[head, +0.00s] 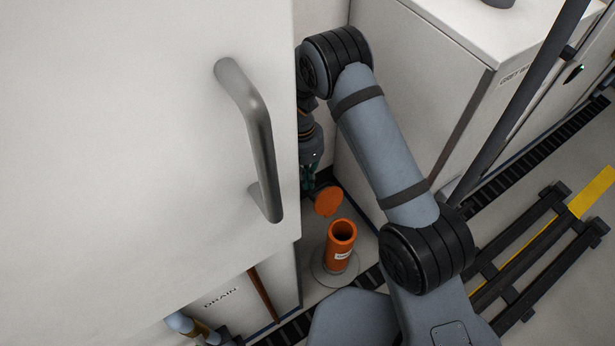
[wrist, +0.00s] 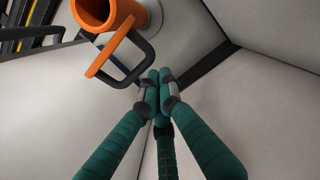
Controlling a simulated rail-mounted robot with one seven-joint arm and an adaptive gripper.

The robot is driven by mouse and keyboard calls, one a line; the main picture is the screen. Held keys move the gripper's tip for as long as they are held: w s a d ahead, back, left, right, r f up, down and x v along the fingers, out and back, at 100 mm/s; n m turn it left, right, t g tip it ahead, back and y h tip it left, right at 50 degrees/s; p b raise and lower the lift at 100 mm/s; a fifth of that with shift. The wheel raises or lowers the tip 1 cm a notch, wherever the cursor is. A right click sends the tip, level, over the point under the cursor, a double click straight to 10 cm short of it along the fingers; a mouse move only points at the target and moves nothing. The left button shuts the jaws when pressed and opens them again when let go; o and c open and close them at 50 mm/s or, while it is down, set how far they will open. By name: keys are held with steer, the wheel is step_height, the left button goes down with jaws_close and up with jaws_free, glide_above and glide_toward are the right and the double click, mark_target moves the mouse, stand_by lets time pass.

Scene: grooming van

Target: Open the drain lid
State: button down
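The orange drain pipe (head: 342,252) stands upright on a round flange at the floor, with a white label on its side. Its mouth is uncovered. The round orange lid (head: 328,201) is tilted up on the far side of the mouth. In the wrist view the lid (wrist: 113,47) is seen nearly edge-on beside the pipe (wrist: 100,12), with a dark loop handle (wrist: 139,62) on it. My gripper (wrist: 159,78) has green fingers with their tips together, right beside the loop. I see nothing between the tips. In the head view the gripper is partly hidden behind the white cabinet.
A white cabinet (head: 130,120) with a grey bar handle (head: 258,130) fills the left. A panel (head: 235,300) marked DRAIN is below it. Another white cabinet (head: 420,90) stands behind my arm. A dark slatted frame (head: 530,255) lies at the right. Walls close in around the gripper.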

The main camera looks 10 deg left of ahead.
steer(key=shift+s+d+r+p, duration=0.3)
steer(key=shift+r+p, duration=0.15)
steer(key=shift+p, duration=0.05)
steer(key=shift+s+d+r+p, duration=0.25)
steer(key=shift+r+p, duration=0.15)
steer(key=shift+p, duration=0.05)
steer(key=shift+r, duration=0.1)
step_height(320, 180, up, 10)
steer(key=p, duration=0.8)
steer(key=shift+s+d, duration=0.2)
